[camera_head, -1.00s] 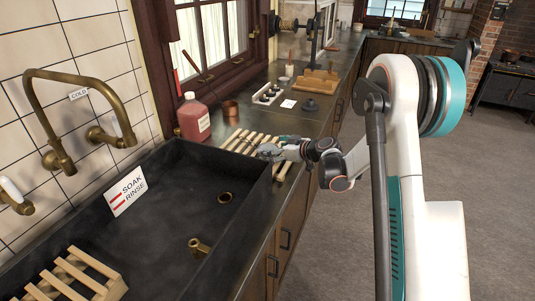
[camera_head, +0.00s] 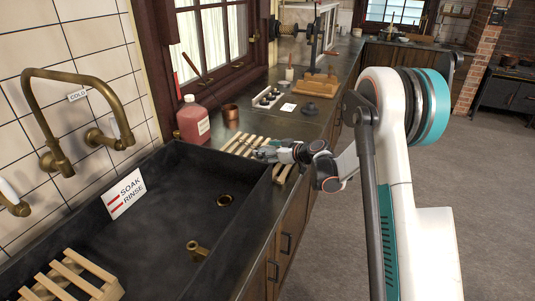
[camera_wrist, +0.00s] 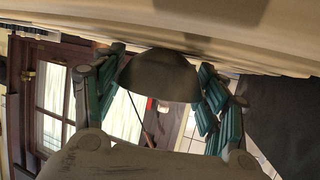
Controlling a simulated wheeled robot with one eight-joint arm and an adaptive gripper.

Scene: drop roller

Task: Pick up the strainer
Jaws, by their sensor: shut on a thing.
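My gripper (camera_head: 262,153) is at the wooden slatted rack (camera_head: 240,142) on the counter, just beyond the sink's right end. In the wrist view, its teal fingers (camera_wrist: 161,74) stand on either side of a dark, rounded bowl-like piece, which looks like the strainer (camera_wrist: 160,76), and are shut on it. The strainer's mesh and handle cannot be made out. In the head view the gripper hides most of it, and I cannot tell whether it touches the rack.
A dark sink (camera_head: 150,235) with a soak/rinse sign (camera_head: 125,194) lies in front. A pink bottle (camera_head: 193,122) and a copper cup (camera_head: 231,112) stand behind the rack. A knobbed block (camera_head: 268,98) and a dark round piece (camera_head: 310,108) sit farther along the counter.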

